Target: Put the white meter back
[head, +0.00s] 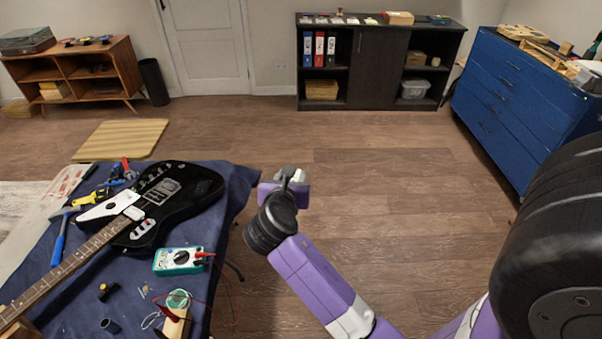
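A meter (178,260) with a white face, a dark dial and a teal casing lies on the blue cloth at the table's right edge, below the black guitar. Red leads run from its right side. My gripper (290,176) is out over the floor, to the right of the table and apart from this meter. Something pale and grey shows at the gripper's end, but my wrist partly hides it. I cannot tell whether it is part of the gripper or a held thing, nor whether the fingers are open.
The table's blue cloth (225,185) holds a black electric guitar (190,187), hand tools and a small wooden block (176,323) with wires. A dark cabinet (380,68) stands at the back, a blue drawer chest (515,95) at right. The wooden floor between is clear.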

